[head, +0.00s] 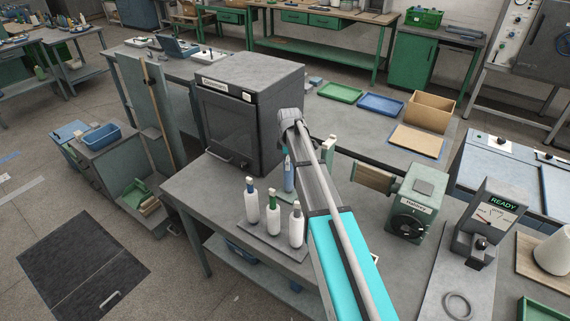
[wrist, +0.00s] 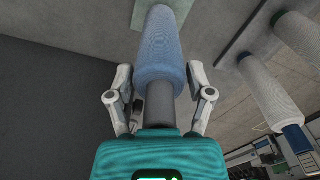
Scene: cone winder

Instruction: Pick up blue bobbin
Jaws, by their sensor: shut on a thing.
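The blue bobbin (wrist: 160,45) is a pale blue wound cylinder with a dark grey core end (wrist: 158,111). My gripper (wrist: 160,76) is shut on it, one finger on each side near the core end. In the head view the blue bobbin (head: 288,165) shows as a narrow upright shape beside my arm, behind the white bobbins. My gripper is mostly hidden by my own arm there. A pale green patch (wrist: 143,14) lies beyond the bobbin's far end in the wrist view. I cannot tell whether the bobbin touches the surface.
White bobbins (head: 252,205) stand on a grey mat close to the left. A dark boxy machine (head: 238,120) stands behind on the left. A green winder unit (head: 408,205) is to the right. Green (head: 341,92) and blue (head: 382,104) trays lie at the back.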

